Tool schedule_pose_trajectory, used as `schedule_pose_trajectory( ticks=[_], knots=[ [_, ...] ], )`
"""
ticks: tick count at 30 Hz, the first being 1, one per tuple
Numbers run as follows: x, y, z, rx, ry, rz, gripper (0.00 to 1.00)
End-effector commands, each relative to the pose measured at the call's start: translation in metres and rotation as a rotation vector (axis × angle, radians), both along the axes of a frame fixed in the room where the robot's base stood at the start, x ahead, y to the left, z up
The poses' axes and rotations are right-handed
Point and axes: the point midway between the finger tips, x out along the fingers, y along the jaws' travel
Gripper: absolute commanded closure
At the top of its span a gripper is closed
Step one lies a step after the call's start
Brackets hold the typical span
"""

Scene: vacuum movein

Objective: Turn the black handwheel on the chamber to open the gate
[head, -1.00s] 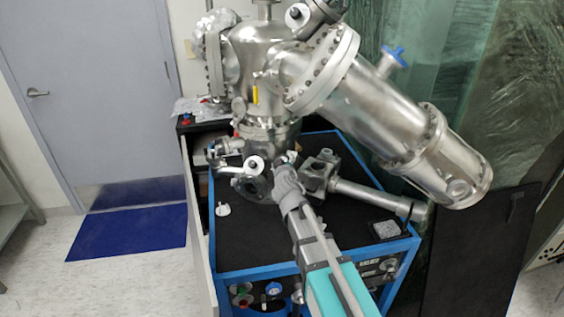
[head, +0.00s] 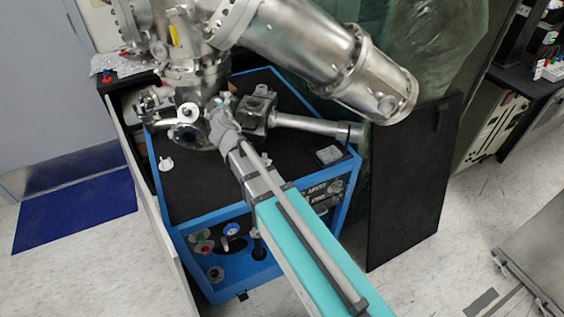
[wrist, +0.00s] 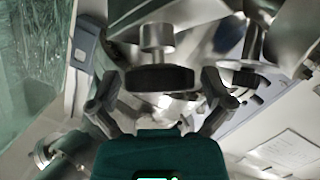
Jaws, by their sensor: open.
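The black handwheel (wrist: 160,78) shows near the middle of the wrist view, edge-on, on a short metal stem. My gripper (wrist: 160,90) is open, with one dark finger on each side of the wheel and a visible gap to it on both sides. I cannot tell the depth between fingertips and wheel. In the head view my gripper (head: 220,118) is beside the lower ports of the steel chamber (head: 195,75). I cannot make out the black handwheel there; the gripper and fittings crowd that spot.
The chamber stands on a blue-framed cart (head: 200,205) with a black top. A large steel cylinder (head: 320,55) slants out above. A black panel (head: 415,180) stands right of the cart. A blue mat (head: 75,195) lies on the floor at left. Open floor shows at front right.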

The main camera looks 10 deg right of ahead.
Motion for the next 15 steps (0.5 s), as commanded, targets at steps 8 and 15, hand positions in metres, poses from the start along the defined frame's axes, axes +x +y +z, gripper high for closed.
schedule_pose_trajectory(
  ticks=[8,15],
  knots=[
    [0.0001,0.0002,-0.0006,0.033,-0.015,-0.038,0.00],
    [0.0003,-0.0003,-0.0003,0.072,-0.033,-0.081,0.00]
  ],
)
